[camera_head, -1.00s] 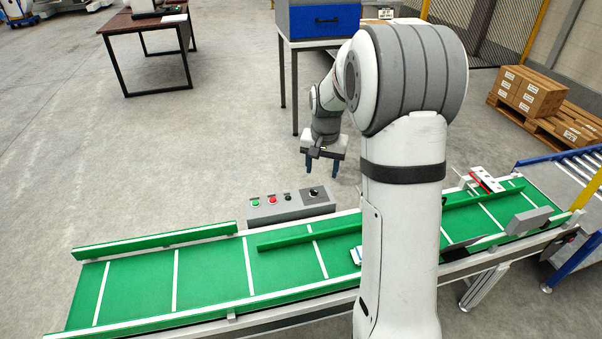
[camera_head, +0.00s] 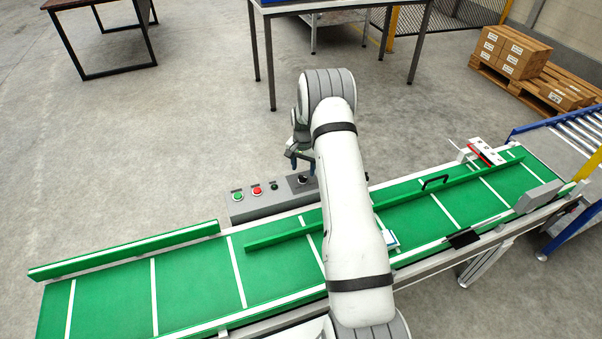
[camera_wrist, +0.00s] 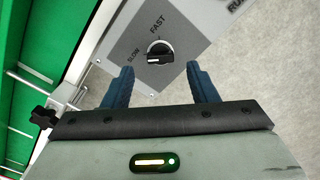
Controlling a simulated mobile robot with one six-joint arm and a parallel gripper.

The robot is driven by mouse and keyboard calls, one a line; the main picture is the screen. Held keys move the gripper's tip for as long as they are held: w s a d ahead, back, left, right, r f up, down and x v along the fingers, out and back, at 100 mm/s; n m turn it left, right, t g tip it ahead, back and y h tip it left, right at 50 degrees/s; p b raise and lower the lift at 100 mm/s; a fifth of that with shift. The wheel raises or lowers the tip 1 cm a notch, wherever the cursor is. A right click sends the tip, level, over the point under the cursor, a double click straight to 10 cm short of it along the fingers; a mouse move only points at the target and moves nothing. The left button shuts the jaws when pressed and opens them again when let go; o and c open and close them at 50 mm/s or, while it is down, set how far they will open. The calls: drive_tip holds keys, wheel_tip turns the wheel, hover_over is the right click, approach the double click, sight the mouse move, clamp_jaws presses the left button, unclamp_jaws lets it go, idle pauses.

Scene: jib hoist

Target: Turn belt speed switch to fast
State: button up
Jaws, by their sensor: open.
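The belt speed switch (camera_wrist: 159,53) is a black rotary knob on a grey panel, with SLOW printed to its left and FAST above it in the wrist view. Its white mark sits at the left end, toward SLOW. In the head view the knob (camera_head: 303,179) is at the right end of the control box (camera_head: 265,205), partly close under my gripper (camera_head: 299,161). My gripper, with blue fingers, is open and empty. In the wrist view its fingertips (camera_wrist: 160,69) lie either side of the knob's lower edge, apart from it; the height gap is hard to tell.
Green (camera_head: 237,196), red (camera_head: 257,190) and small dark buttons sit left of the knob on the box. The green conveyor (camera_head: 195,275) with guide rails runs just in front of it. Open floor lies behind the box. A pallet with cartons (camera_head: 510,52) is far right.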

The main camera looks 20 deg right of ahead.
sight(303, 176)
drive_tip(key=shift+a+f, duration=0.1)
drive_tip(key=shift+f, duration=1.7)
drive_tip(key=c, duration=1)
